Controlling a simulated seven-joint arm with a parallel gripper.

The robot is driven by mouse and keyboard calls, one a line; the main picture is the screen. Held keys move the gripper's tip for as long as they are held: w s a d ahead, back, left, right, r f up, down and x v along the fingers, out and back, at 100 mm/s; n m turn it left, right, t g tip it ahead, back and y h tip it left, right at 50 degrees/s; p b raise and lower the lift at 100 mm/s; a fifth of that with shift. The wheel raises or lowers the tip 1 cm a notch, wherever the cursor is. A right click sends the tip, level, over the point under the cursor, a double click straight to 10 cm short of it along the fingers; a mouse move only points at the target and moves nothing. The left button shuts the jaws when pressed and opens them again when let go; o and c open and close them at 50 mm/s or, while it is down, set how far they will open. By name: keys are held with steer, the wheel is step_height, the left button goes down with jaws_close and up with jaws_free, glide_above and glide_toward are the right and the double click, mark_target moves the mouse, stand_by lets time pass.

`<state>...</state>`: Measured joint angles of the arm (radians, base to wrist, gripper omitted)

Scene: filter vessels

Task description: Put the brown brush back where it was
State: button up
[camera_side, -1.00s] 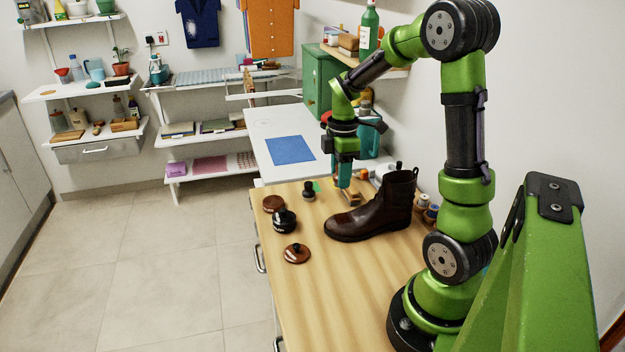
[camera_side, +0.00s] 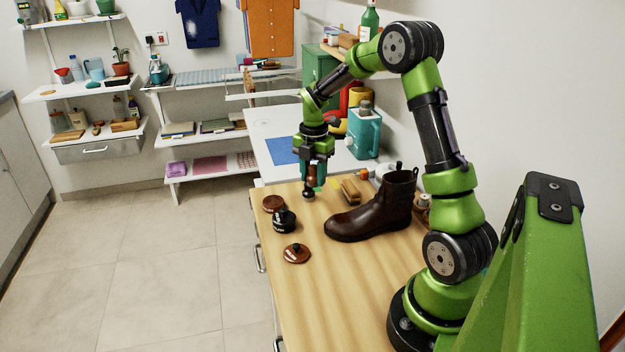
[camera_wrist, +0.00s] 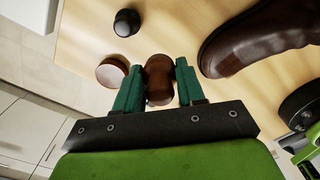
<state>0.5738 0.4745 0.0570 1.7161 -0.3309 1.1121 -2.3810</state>
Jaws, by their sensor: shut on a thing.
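The brown brush (camera_wrist: 158,80) is between the two teal fingers of my gripper (camera_wrist: 160,83) in the wrist view. The fingers are shut on its rounded brown body. In the side view my gripper (camera_side: 312,178) is over the far left part of the wooden table, left of the boot, and a brown part of the brush (camera_side: 311,177) shows between the fingers. A small dark piece shows just below the fingers. I cannot tell from this view whether the brush touches the table.
A brown boot (camera_side: 372,215) stands to the right. A brown tin (camera_side: 273,204), a black jar (camera_side: 284,221) and a brown lid (camera_side: 296,254) are left and nearer. A wooden block (camera_side: 350,190) lies behind the boot. The front of the wooden table (camera_side: 330,285) is clear.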

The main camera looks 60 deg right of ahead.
mark_target(314, 211)
step_height(314, 211, down, 8)
steer(key=shift+f, duration=0.25)
steer(key=shift+f, duration=0.2)
steer(key=o, duration=0.9)
